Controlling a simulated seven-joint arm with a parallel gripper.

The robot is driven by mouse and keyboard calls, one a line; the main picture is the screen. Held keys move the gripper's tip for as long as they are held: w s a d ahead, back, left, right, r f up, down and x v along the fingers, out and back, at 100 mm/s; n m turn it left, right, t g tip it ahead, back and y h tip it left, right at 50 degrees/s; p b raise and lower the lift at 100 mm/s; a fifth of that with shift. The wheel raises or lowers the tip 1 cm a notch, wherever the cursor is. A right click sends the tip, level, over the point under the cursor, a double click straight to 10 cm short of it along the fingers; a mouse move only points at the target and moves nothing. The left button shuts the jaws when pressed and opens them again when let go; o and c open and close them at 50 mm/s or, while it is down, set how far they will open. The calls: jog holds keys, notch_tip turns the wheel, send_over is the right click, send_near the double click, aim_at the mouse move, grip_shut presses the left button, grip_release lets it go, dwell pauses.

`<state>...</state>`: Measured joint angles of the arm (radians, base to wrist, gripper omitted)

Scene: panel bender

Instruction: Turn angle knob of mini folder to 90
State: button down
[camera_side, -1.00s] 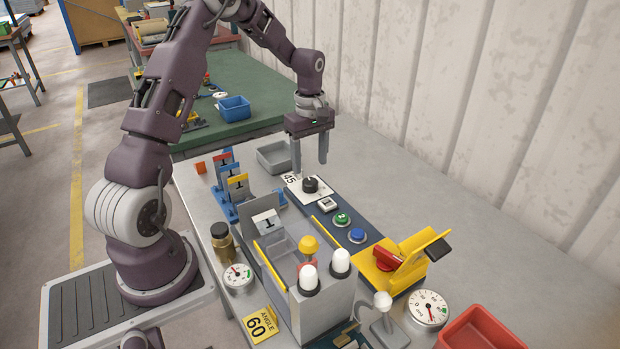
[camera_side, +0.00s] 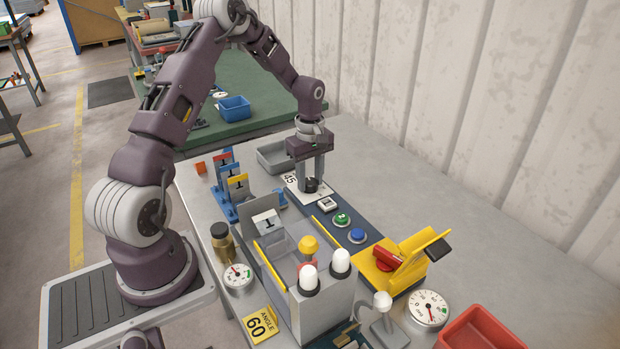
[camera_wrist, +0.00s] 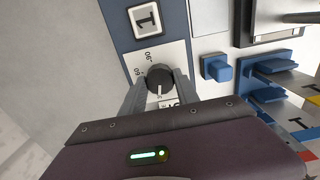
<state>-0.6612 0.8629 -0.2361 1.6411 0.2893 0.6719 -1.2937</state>
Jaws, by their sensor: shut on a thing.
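The angle knob (camera_side: 311,185) is a round black knob on a white dial plate at the far end of the blue control strip. In the wrist view the knob (camera_wrist: 159,78) shows a white pointer line aimed down toward my gripper, with the marks 90 and 60 printed on the plate to its upper left. My gripper (camera_side: 311,187) points down over the plate, its two grey fingers shut on the knob from both sides. In the wrist view the fingers (camera_wrist: 159,88) flank the knob. The number the pointer meets is partly hidden by my gripper.
Green (camera_side: 342,220) and blue (camera_side: 357,236) buttons sit along the strip.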

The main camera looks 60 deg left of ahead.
jog(key=shift+m, duration=0.3)
jog(key=m, duration=0.3)
jog(key=shift+m, duration=0.4)
jog(key=m, duration=0.3)
jog(key=shift+m, duration=0.3)
jog(key=m, duration=1.4)
jog(key=shift+m, duration=0.3)
jog(key=m, duration=0.3)
jog(key=shift+m, duration=2.1)
